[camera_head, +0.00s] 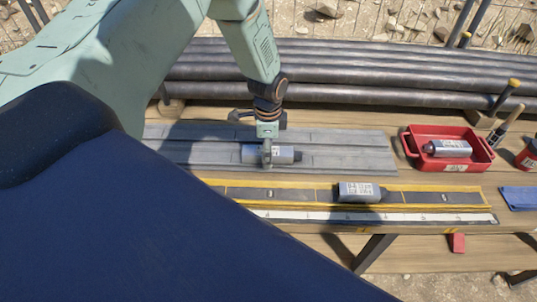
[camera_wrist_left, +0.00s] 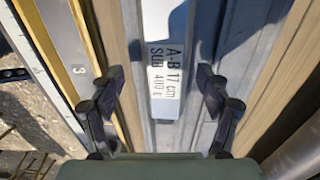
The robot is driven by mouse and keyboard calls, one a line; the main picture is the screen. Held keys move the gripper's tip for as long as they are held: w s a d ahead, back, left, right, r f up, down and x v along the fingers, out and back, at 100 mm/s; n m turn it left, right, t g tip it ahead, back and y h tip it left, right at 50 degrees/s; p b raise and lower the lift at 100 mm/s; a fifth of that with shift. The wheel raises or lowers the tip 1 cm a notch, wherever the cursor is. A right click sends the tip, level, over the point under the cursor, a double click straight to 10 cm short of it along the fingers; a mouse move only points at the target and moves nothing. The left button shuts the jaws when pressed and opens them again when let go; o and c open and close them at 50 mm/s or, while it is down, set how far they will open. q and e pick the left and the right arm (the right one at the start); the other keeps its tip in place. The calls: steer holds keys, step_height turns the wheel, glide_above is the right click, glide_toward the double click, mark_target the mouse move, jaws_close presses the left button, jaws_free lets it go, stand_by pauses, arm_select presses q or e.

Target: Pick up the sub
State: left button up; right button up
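In the left wrist view the gripper (camera_wrist_left: 160,88) is open, one finger on each side of the sub with gaps between. Part of the sub is hidden behind the gripper in the head view. My right gripper is not in view.
A similar labelled cylinder (camera_head: 359,192) lies on the yellow-edged marked strip (camera_head: 430,197). Another cylinder (camera_head: 447,148) lies in a red tray (camera_head: 479,164) at right. Dark pipes (camera_head: 400,92) run behind the panel. A blue item (camera_head: 519,198) lies at the right edge.

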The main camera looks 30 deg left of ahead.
arm_select(q)
steer(key=shift+c, duration=0.7)
steer(key=shift+w+a+f, duration=0.1)
steer(key=shift+w+f, duration=0.35)
steer(key=shift+w, duration=0.2)
steer(key=c, duration=0.4)
steer(key=shift+s+r, duration=0.35)
steer(key=shift+s, duration=0.15)
steer(key=c, duration=0.6)
steer(key=shift+w+f, duration=0.25)
steer(key=shift+w, duration=0.25)
jaws_close()
steer(key=shift+s+r, duration=0.25)
steer(key=shift+r, duration=0.3)
step_height(320, 180, up, 8)
steer(key=shift+w+r, duration=0.1)
steer(key=shift+s+r, duration=0.35)
steer(key=shift+r, duration=0.1)
steer(key=shift+s, duration=0.1)
